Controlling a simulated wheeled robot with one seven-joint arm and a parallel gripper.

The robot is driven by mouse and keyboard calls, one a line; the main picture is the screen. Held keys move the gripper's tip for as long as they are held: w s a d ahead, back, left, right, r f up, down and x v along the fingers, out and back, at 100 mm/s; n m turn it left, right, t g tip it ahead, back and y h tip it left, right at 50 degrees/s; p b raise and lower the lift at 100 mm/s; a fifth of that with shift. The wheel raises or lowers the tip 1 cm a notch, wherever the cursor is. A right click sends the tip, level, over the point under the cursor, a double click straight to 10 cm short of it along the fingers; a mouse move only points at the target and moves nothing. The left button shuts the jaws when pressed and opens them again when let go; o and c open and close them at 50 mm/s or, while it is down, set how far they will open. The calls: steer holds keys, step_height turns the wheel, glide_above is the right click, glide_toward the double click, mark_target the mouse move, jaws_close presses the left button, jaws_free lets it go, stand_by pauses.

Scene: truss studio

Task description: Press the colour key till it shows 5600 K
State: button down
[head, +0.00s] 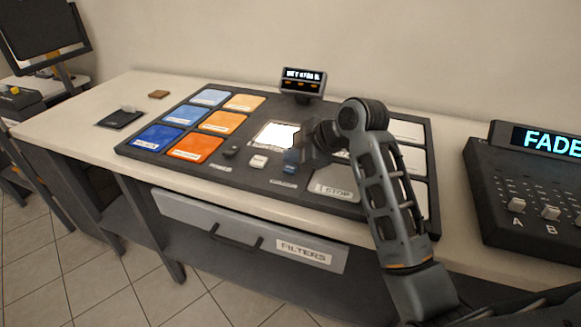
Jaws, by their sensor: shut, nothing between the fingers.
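A small display (303,76) on a short stand at the back of the dark panel is lit with white characters, too small to read surely, above a row of orange marks. Along the panel's front are a dark key (231,152), a white key (258,161) and a blue key (291,168).
The dark panel (127,150) carries blue and orange filter squares at left, a bright white square (277,135) in the middle and a STOP plate (334,190). A fader console (530,200) stands at right. A FILTERS drawer (250,240) is below.

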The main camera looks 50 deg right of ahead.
mark_target(293, 170)
steer(key=shift+f, duration=0.15)
steer(key=shift+f, duration=0.25)
steer(key=shift+f+b, duration=0.4)
stand_by(0.7)
steer(key=shift+r, duration=0.1)
steer(key=shift+r+p, duration=0.75)
step_height(293, 170, up, 5)
steer(key=p, duration=0.4)
stand_by(0.3)
stand_by(0.8)
